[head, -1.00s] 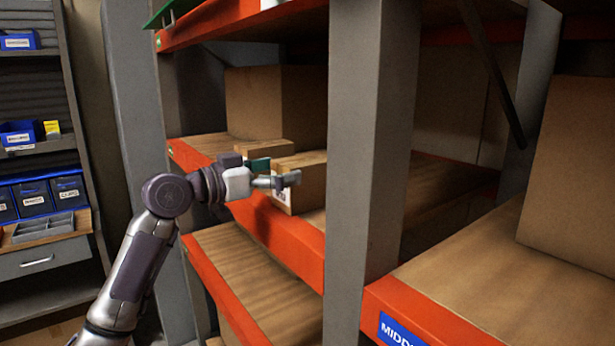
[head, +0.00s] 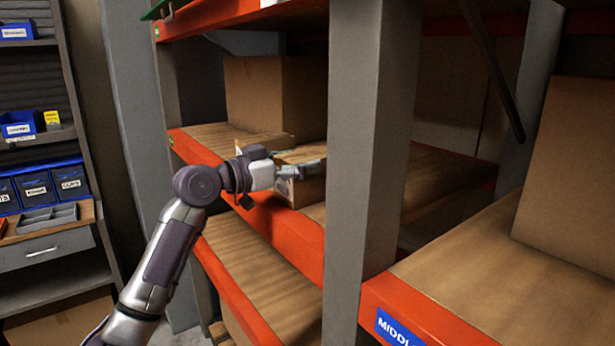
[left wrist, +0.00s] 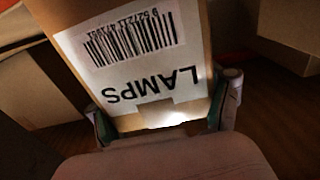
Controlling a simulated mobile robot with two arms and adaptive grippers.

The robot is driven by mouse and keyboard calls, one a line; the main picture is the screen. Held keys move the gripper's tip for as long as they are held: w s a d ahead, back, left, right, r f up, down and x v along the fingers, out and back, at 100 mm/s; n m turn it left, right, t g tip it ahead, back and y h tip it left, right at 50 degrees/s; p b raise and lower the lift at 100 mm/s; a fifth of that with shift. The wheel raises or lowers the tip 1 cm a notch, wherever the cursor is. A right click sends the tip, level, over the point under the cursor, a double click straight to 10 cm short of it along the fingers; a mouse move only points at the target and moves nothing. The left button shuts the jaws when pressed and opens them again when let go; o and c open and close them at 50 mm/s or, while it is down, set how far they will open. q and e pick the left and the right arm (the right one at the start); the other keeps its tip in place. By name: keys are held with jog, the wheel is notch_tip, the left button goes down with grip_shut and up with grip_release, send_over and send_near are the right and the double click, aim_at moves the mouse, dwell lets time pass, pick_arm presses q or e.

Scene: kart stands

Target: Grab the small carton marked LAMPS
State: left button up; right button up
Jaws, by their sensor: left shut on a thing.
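The small carton (head: 307,184) is on the middle shelf, at its front edge, left of the grey upright. In the left wrist view the carton (left wrist: 190,98) fills the middle, with a white label reading LAMPS upside down and a barcode. My left gripper (head: 296,172) is shut on this carton, one finger on each side of it. The finger pads touch its sides in the left wrist view (left wrist: 165,118). I cannot tell whether the carton's base still rests on the shelf. My right gripper is not in view.
Another small carton (head: 262,141) sits just behind, and a large carton (head: 274,98) stands farther back. The grey upright (head: 368,170) is close on the right. The orange shelf beam (head: 290,226) runs under the carton. Blue bins (head: 22,125) are at the far left.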

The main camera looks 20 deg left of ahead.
pick_arm(q)
jog(key=shift+r, duration=0.1)
jog(key=shift+c, duration=0.6)
jog(key=shift+r, duration=0.1)
